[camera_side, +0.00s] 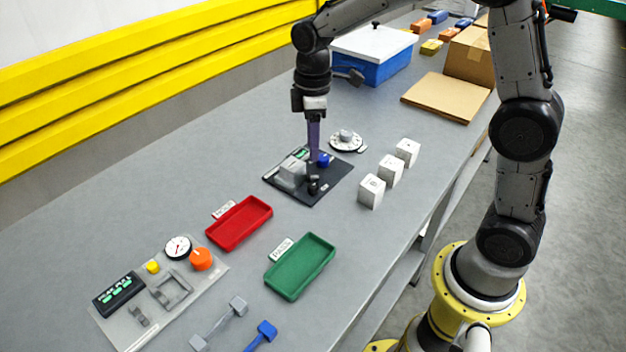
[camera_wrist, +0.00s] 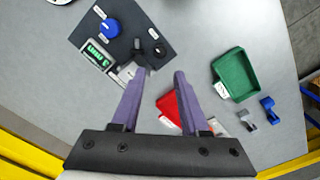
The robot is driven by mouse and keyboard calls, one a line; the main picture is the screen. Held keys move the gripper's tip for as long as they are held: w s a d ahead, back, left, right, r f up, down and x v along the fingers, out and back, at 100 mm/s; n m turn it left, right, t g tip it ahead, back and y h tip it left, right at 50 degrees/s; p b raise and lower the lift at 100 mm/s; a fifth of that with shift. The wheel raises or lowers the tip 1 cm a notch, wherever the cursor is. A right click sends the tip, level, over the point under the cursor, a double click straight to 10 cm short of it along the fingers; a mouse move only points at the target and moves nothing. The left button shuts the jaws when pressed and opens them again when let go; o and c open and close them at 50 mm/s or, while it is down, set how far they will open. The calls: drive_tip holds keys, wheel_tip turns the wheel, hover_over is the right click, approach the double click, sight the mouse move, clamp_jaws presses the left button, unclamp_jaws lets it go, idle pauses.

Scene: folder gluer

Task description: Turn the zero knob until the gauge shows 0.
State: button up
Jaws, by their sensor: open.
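A blue knob (camera_side: 323,159) sits on a black plate (camera_side: 335,180) with a grey block (camera_side: 291,173) and a small green-lit display (camera_side: 301,153). The knob (camera_wrist: 110,28) and display (camera_wrist: 97,54) also show in the wrist view; the reading is too small to tell. A grey panel (camera_side: 215,284) at the front left carries a round white dial gauge (camera_side: 178,247) and an orange knob (camera_side: 201,259). Which knob is the zero knob, I cannot tell. My gripper (camera_side: 314,157) points down over the black plate, close to the blue knob. Its purple fingers (camera_wrist: 159,74) are apart and empty.
A red tray (camera_side: 240,222) and a green tray (camera_side: 301,266) lie between the panel and plate. White blocks (camera_side: 391,170) stand right of the plate. A white round dial (camera_side: 346,140) lies behind it. A blue cooler box (camera_side: 366,72) and cardboard (camera_side: 446,97) are farther back.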

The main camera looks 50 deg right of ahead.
sight(313, 185)
wheel_tip(313, 185, down, 11)
drive_tip(key=shift+r, duration=0.1)
idle(0.4)
clamp_jaws()
